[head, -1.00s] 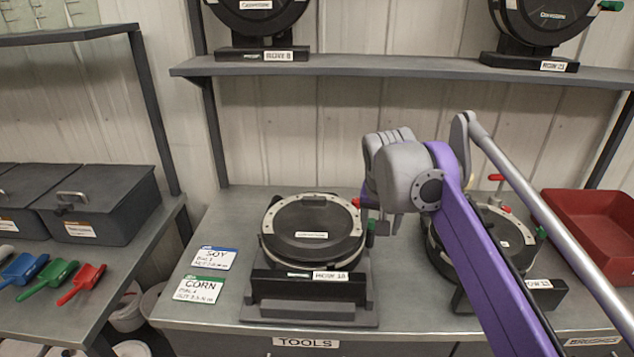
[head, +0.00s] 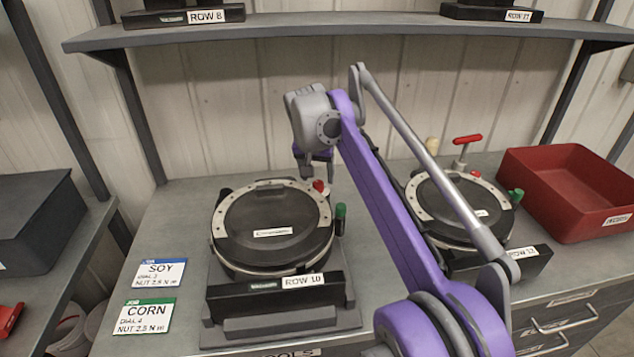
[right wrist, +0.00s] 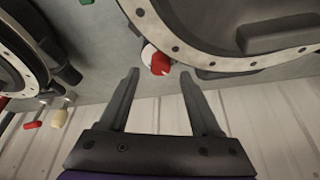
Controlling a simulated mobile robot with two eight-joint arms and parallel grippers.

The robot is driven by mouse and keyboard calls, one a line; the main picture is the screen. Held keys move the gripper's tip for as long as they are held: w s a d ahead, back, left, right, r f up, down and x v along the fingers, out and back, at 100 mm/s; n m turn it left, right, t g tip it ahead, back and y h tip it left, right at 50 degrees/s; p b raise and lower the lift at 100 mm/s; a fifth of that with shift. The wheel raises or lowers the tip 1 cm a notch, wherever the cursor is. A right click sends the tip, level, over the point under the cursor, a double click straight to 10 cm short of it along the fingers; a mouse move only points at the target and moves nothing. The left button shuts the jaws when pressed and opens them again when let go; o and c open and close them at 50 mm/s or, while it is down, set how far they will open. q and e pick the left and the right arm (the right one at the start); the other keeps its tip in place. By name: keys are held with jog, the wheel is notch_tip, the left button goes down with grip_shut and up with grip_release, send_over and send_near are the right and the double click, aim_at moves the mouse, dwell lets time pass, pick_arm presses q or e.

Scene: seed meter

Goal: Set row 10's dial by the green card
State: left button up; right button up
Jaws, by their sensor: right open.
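The row 10 seed meter (head: 232,228) stands on the bench, a black disc with a pale rim and a "ROW 10" label. A red knob (head: 318,186) sits on its rim at the upper right, with a green handle (head: 341,212) beside it. The green CORN card (head: 143,316) lies left of the meter and seems to read "DIAL 4". My right gripper (head: 316,172) is just behind the red knob. In the right wrist view its fingers (right wrist: 159,74) are open and empty, with the red knob (right wrist: 160,64) just beyond their tips. My left gripper is out of view.
A blue SOY card (head: 160,272) lies above the green one. A second meter (head: 480,212) and a red T-handled tool (head: 467,140) stand right of my arm. A red bin (head: 565,190) is at far right. A shelf (head: 350,25) runs above.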

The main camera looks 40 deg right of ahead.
aim_at(318, 186)
jog(key=shift+x, duration=1.35)
grip_shut()
